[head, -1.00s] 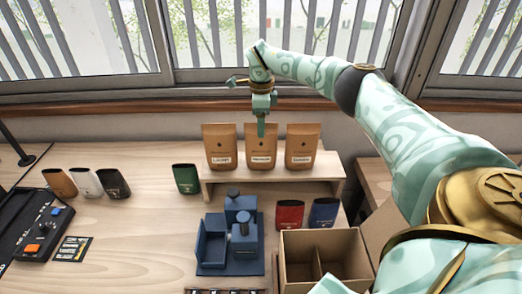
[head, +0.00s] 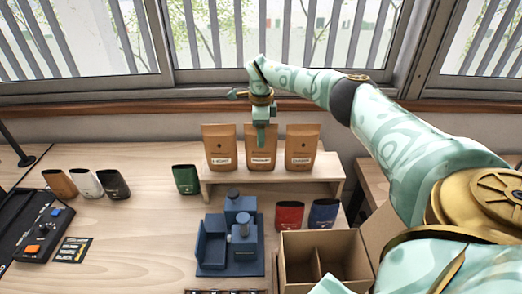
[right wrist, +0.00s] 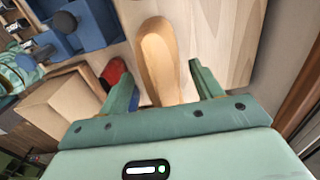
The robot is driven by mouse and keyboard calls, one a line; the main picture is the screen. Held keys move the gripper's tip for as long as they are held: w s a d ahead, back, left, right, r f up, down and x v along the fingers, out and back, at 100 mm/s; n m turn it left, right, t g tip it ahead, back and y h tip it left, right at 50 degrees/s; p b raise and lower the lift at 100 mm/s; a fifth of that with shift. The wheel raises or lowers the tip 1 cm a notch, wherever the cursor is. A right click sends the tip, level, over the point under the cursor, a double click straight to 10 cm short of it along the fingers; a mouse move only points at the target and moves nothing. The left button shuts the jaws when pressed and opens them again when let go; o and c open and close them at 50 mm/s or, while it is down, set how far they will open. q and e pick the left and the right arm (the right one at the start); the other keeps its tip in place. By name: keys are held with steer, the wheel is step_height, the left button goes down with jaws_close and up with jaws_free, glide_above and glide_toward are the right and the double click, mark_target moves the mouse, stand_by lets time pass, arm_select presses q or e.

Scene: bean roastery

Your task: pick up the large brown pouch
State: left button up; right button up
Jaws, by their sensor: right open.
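Three large brown pouches with white labels stand upright in a row on a low wooden riser: a left one (head: 219,146), a middle one (head: 262,163) and a right one (head: 302,146). My right gripper (head: 261,140) points down at the middle pouch and hides part of its upper front. In the right wrist view, the open fingers of my right gripper (right wrist: 160,72) stand on either side of a brown pouch's top (right wrist: 157,50), with a gap to each side. I cannot tell how deep the fingers reach. My left gripper is out of view.
The wooden riser (head: 272,190) stands on the table. A green pouch (head: 186,179) is left of it; red (head: 289,215) and blue (head: 324,213) pouches stand in front. A blue device (head: 230,240) and a divided cardboard box (head: 290,262) are nearer. Several small pouches stand far left.

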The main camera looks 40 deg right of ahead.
steer(key=c, duration=1.2)
jaws_close()
steer(key=shift+r, duration=0.1)
